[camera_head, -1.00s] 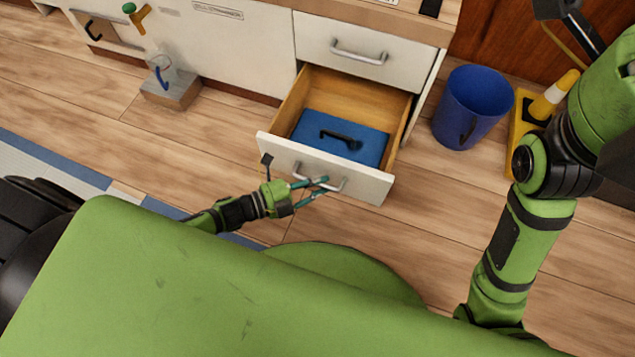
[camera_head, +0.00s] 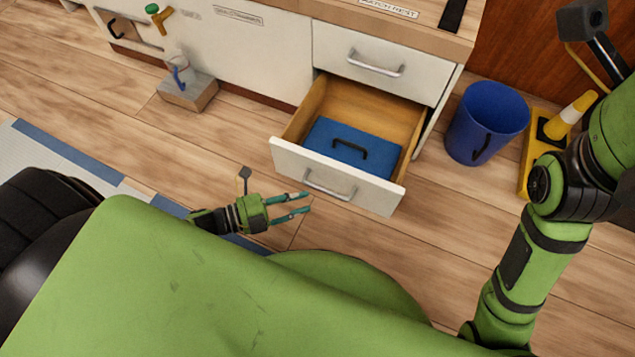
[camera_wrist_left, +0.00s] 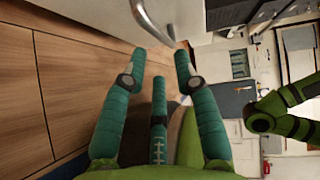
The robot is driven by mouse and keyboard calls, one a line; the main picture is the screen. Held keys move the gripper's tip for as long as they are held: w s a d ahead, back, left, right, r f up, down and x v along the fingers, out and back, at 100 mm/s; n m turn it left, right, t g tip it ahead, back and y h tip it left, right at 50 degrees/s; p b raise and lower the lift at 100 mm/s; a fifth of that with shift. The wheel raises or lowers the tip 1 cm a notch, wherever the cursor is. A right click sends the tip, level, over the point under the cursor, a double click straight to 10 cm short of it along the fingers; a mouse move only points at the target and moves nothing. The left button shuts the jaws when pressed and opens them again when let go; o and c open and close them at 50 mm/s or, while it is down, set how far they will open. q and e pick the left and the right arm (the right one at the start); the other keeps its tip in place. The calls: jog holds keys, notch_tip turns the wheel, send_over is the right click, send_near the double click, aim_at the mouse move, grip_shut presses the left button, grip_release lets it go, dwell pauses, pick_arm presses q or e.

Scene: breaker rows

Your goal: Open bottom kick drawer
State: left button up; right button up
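The bottom drawer (camera_head: 290,155) stands pulled out from the white cabinet, with its wooden inside showing. Its metal bar handle (camera_head: 330,188) is on the white front; the handle also shows in the left wrist view (camera_wrist_left: 150,25). A blue case (camera_head: 325,138) with a black handle lies inside. My left gripper (camera_head: 308,203) is open and empty just left of and in front of the handle, apart from it. In the left wrist view its spread teal fingers (camera_wrist_left: 160,55) point toward the handle. My right gripper is out of view; only that arm shows at right.
A closed upper drawer (camera_head: 340,60) sits above. A blue bin (camera_head: 487,115) and a yellow-based cone (camera_head: 570,115) stand right of the cabinet. Wood floor before the drawer is clear.

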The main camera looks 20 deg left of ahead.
pick_arm(q)
jog(key=shift+v, duration=2.2)
